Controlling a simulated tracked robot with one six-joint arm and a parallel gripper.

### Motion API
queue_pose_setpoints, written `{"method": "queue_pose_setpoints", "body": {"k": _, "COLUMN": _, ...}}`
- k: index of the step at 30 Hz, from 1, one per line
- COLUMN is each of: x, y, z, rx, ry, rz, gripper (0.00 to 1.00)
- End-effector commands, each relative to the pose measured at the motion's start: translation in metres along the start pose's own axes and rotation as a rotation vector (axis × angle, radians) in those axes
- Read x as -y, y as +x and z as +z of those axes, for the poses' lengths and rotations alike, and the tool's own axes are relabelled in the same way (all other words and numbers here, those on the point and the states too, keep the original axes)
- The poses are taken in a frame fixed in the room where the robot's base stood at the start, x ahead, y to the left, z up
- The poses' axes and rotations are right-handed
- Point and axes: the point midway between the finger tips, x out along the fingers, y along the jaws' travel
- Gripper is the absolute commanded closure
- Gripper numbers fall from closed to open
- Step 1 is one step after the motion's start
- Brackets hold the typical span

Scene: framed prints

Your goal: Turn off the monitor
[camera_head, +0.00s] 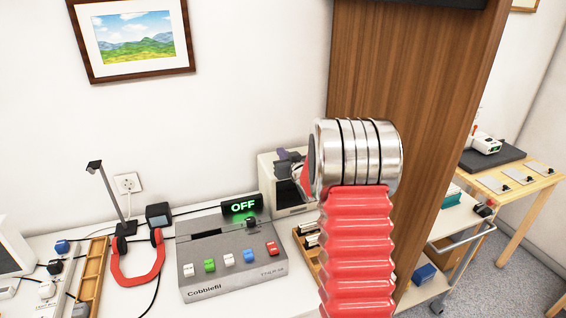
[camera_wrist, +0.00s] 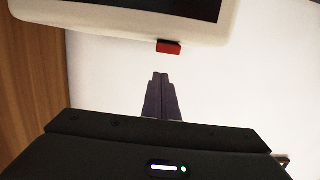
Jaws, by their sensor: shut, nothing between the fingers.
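The monitor (camera_head: 268,190) is a beige boxy set near the wall, partly hidden behind my arm in the head view. In the wrist view its pale casing (camera_wrist: 110,36) and dark screen (camera_wrist: 190,7) fill the top edge. A small red button (camera_wrist: 168,47) sticks out from the casing's edge. My gripper (camera_wrist: 160,76) is shut and empty, its dark fingers together. The fingertips point at the button, just short of it and slightly left, with a small gap visible. In the head view the gripper (camera_head: 284,155) is at the monitor, mostly hidden by my arm.
Red headphones (camera_head: 137,273) and a lamp (camera_head: 110,195) are further left. A tall wooden panel (camera_head: 415,70) rises close on the right.

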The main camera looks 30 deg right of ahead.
Motion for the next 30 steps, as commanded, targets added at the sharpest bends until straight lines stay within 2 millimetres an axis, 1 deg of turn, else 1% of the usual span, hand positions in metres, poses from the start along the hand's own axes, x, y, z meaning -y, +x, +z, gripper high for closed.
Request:
{"method": "queue_pose_setpoints", "body": {"k": 1, "x": -0.001, "y": -0.004, "z": -0.007, "rx": -0.002, "ry": -0.001, "rz": 0.002, "gripper": 1.00}}
{"method": "queue_pose_setpoints", "body": {"k": 12, "x": -0.001, "y": -0.051, "z": -0.016, "rx": -0.001, "ry": -0.001, "rz": 0.003, "gripper": 1.00}}
{"method": "queue_pose_setpoints", "body": {"k": 21, "x": -0.001, "y": -0.086, "z": -0.025, "rx": -0.001, "ry": 0.000, "rz": 0.003, "gripper": 1.00}}
{"method": "queue_pose_setpoints", "body": {"k": 25, "x": -0.001, "y": -0.095, "z": -0.027, "rx": -0.001, "ry": -0.001, "rz": 0.002, "gripper": 1.00}}
{"method": "queue_pose_setpoints", "body": {"k": 30, "x": -0.001, "y": -0.098, "z": -0.027, "rx": 0.000, "ry": -0.001, "rz": 0.001, "gripper": 1.00}}
